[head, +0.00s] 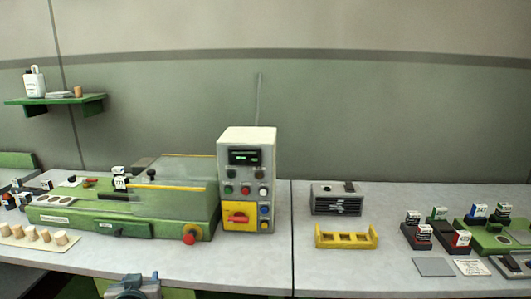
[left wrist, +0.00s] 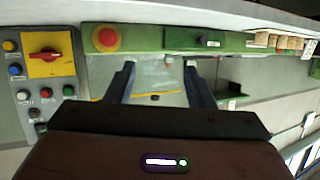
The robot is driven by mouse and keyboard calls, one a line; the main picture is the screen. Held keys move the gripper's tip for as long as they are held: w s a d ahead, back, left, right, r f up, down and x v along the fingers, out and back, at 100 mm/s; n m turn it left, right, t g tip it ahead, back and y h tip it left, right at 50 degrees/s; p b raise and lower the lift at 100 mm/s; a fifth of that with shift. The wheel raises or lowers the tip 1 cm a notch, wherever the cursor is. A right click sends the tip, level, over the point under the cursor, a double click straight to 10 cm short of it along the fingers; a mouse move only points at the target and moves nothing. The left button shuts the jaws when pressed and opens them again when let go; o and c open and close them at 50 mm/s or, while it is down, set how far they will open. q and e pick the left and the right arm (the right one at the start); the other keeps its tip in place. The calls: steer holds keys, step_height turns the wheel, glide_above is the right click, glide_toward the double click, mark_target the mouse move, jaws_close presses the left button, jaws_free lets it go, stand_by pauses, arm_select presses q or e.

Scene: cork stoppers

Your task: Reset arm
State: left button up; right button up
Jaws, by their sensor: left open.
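My left gripper (head: 133,288) shows at the bottom edge of the head view, in front of the bench. In the left wrist view its two fingers (left wrist: 161,80) stand wide apart with nothing between them. Behind them lies the front of the green machine (head: 125,215), which looks turned over in that view. Several cork stoppers (head: 46,236) stand in a row on a pale board at the left front of the bench. They also show at the top right of the left wrist view (left wrist: 285,42). My right gripper is in neither view.
A control box (head: 247,150) with a yellow switch plate stands beside the machine. A yellow rack (head: 346,238) and a grey block (head: 335,201) stand on the right bench, with several small labelled blocks (head: 440,214) farther right. Bare bench lies between the control box and the rack.

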arm_select(q)
steer(key=s+d+f+m+g+h, duration=0.1)
steer(key=s+f+g, duration=0.2)
steer(key=s+f, duration=0.55)
steer(key=s+d+f+m+g+h, duration=0.1)
steer(key=s+f+g, duration=0.3)
steer(key=s, duration=1)
steer(key=s+d+f+m+g+h, duration=0.1)
steer(key=s+f+g, duration=0.2)
steer(key=s+f, duration=0.6)
step_height(320, 180, down, 26)
steer(key=s+a+g, duration=0.1)
steer(key=a, duration=0.2)
steer(key=s+f+g, duration=0.1)
steer(key=s+f, duration=1.6)
steer(key=f, duration=0.3)
steer(key=shift+s+a, duration=0.3)
steer(key=shift+a, duration=0.1)
